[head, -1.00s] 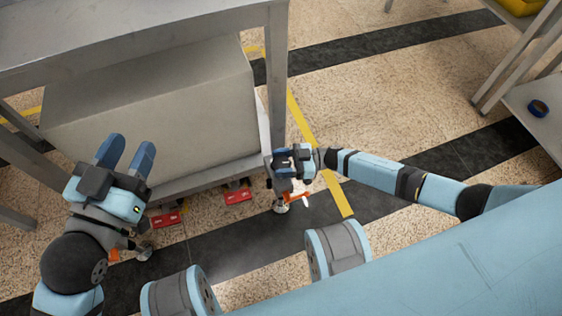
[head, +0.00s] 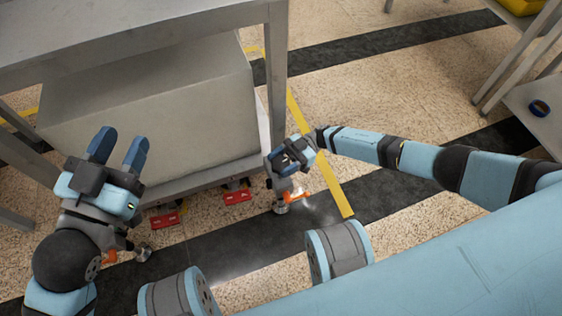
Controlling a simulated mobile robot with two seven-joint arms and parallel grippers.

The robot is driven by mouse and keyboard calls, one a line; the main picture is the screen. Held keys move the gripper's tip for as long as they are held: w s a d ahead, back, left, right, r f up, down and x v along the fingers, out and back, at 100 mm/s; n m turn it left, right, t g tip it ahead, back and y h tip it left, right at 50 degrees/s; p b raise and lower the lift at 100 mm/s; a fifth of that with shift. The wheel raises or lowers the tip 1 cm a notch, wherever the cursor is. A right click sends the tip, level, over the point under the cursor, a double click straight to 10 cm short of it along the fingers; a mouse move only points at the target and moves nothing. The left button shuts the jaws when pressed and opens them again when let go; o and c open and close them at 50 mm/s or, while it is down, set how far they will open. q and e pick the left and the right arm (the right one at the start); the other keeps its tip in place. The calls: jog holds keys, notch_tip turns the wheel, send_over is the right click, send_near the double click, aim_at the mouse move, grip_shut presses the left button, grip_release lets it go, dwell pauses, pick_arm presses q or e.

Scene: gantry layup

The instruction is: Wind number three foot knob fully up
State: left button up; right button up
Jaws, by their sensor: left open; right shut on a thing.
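My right gripper (head: 282,168) is low at the front right corner of the grey metal frame, shut on an orange foot knob (head: 296,196). The fingertips partly hide where they grip it. A round metal foot (head: 281,208) shows just below the knob, close to the floor. A second orange knob (head: 108,258) with a metal foot (head: 143,252) is at the front left, partly hidden by my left arm. My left gripper (head: 118,147) is open and empty, in front of the large grey box. No number is readable on either foot.
Two red blocks (head: 237,196) (head: 164,219) sit on the floor under the frame's front edge. The grey box (head: 150,120) fills the lower frame beneath a tabletop (head: 120,35). Open speckled floor (head: 390,110) lies to the right, with a shelf (head: 545,110) beyond.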

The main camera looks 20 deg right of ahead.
jog(key=o, duration=0.9)
jog(key=shift+o, duration=0.2)
jog(key=v, duration=1.3)
jog(key=shift+w+d+p, duration=0.15)
jog(key=shift+d+p, duration=0.15)
jog(key=shift+p, duration=0.05)
